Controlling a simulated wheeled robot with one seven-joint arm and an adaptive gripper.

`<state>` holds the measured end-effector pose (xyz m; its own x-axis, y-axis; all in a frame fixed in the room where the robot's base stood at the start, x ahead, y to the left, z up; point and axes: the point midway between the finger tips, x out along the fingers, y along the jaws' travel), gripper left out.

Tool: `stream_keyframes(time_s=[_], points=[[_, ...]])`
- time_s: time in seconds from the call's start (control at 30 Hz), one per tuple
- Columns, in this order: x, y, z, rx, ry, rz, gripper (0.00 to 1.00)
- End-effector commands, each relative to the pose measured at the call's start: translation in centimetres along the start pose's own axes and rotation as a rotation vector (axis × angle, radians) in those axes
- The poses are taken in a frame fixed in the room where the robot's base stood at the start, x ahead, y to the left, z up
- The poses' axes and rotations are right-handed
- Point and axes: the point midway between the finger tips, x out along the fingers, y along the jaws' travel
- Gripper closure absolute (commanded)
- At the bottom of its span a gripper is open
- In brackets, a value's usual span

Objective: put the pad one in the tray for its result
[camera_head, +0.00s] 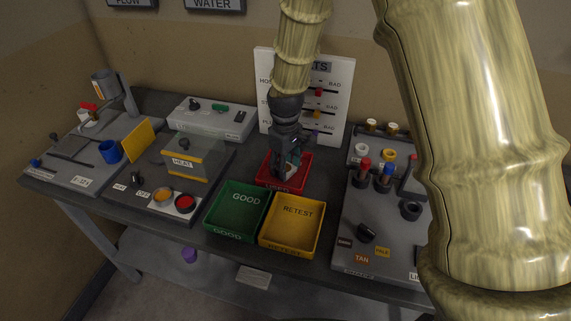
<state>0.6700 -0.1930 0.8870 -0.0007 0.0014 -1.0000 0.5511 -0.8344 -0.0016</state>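My gripper (285,170) points down into the red tray (278,187) at the back of the table's middle. A small pale thing shows at the fingertips; I cannot tell whether it is the pad or whether the fingers hold it. The green tray (237,208) marked GOOD is in front of the red one to the left and looks empty. The yellow tray (293,228) marked RETEST stands to its right and looks empty. The red tray's front label is too small to read surely. I cannot pick out pad one elsewhere.
A results board (343,95) with coloured markers and BAD labels stands behind my gripper. A HEAT unit (182,166) with buttons stands left of the trays. A right-hand panel holds red- and blue-topped pieces (384,177) and TAN and PALE labels. My arm hides the far right.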

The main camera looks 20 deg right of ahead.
Motion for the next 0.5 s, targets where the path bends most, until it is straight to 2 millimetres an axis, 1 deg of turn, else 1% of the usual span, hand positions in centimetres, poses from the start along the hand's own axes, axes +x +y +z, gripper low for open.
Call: stream_keyframes(time_s=[0.03,0.1,0.37,0.5], points=[[-0.03,0.01,-0.02,0.000,0.000,0.000,0.43],[-0.03,0.01,-0.01,0.000,0.000,0.000,0.33],[-0.03,0.00,0.00,0.000,0.000,0.000,0.33],[-0.35,0.01,-0.01,0.000,0.000,0.000,0.33]])
